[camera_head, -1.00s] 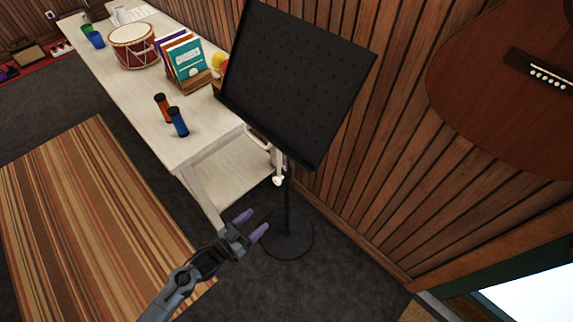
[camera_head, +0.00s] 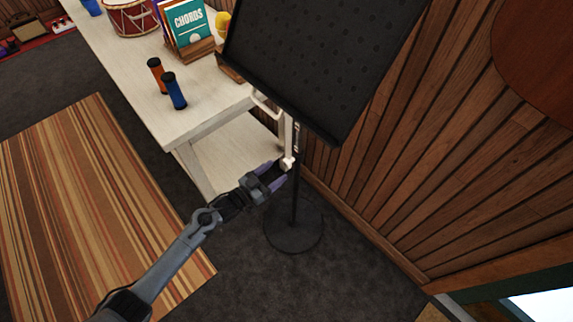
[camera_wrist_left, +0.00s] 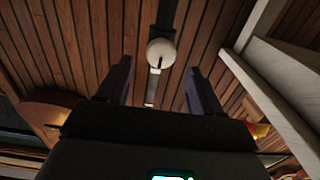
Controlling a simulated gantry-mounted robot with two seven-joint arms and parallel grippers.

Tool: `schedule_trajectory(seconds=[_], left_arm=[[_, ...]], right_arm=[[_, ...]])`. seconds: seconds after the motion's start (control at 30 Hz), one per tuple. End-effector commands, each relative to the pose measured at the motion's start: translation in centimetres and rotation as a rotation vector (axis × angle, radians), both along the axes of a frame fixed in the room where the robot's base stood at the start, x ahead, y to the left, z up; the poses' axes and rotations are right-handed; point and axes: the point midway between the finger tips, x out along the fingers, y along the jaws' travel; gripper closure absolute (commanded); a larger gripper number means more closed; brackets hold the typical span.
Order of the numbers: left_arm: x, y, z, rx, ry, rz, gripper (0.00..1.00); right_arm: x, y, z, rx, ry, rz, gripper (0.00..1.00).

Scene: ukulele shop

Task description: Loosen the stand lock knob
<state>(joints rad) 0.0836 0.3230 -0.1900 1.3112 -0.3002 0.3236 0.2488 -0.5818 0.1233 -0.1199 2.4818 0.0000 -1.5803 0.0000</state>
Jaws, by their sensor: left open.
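The black music stand (camera_head: 320,62) stands by the wall, its desk tilted over a thin pole and round base (camera_head: 293,230). A pale round lock knob (camera_head: 288,163) sits on the pole below the desk. My left gripper (camera_head: 277,175) is open beside the knob in the head view. In the left wrist view the pale knob (camera_wrist_left: 161,52) shows a dark line on its face and lies ahead, between the two spread fingers (camera_wrist_left: 158,80). I cannot tell whether either finger touches it. My right gripper is not in view.
A pale table (camera_head: 135,90) stands left of the stand, holding an orange shaker (camera_head: 156,76), a blue shaker (camera_head: 174,90) and a book rack. A wood-plank wall (camera_head: 430,160) rises behind. The dark floor around the base is clear, with a striped rug (camera_head: 90,210) at left.

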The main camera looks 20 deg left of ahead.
Motion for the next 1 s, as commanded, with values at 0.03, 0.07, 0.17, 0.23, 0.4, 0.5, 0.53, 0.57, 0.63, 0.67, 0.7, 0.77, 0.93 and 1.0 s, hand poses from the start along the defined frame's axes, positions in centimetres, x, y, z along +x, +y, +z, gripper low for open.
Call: schedule_trajectory(seconds=[0.03, 0.07, 0.17, 0.23, 0.4, 0.5, 0.53, 0.57, 0.63, 0.67, 0.7, 0.77, 0.93, 1.0], left_arm=[[0.9, -0.4, 0.0, 0.000, -0.002, 0.000, 0.34], [1.3, -0.7, -0.1, 0.000, -0.001, 0.000, 0.34], [2.7, -1.4, -0.1, 0.000, -0.001, 0.000, 0.34], [3.5, -1.8, -0.1, 0.000, -0.001, 0.000, 0.34], [4.9, -2.5, 0.0, -0.001, 0.000, 0.000, 0.34], [5.2, -2.7, -0.1, -0.001, 0.000, 0.000, 0.34], [5.3, -2.7, -0.1, 0.000, 0.001, 0.000, 0.34], [5.3, -2.8, -0.1, 0.000, 0.001, 0.000, 0.34], [5.4, -2.8, 0.0, 0.000, 0.001, 0.000, 0.34], [5.4, -2.8, 0.0, 0.000, 0.001, 0.000, 0.34], [5.4, -2.8, 0.0, 0.000, 0.001, 0.000, 0.34], [5.4, -2.8, 0.0, 0.000, 0.001, 0.000, 0.34], [5.4, -2.8, 0.0, 0.000, 0.001, 0.000, 0.49], [5.4, -2.8, 0.0, 0.000, 0.001, 0.000, 0.60]], right_arm=[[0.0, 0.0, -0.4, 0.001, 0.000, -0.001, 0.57], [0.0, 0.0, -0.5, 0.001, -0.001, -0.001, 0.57], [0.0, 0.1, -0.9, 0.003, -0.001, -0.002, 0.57], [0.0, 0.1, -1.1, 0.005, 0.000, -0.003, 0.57], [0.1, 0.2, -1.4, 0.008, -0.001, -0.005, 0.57], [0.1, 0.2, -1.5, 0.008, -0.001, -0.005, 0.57], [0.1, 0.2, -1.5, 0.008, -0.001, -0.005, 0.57], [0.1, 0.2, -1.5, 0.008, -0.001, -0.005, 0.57], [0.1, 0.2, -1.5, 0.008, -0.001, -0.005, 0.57], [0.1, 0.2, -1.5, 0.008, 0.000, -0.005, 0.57], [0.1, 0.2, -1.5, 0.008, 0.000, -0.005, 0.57], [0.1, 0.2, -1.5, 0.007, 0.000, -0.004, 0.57], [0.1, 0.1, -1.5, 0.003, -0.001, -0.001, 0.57], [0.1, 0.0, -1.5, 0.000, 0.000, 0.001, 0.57]])
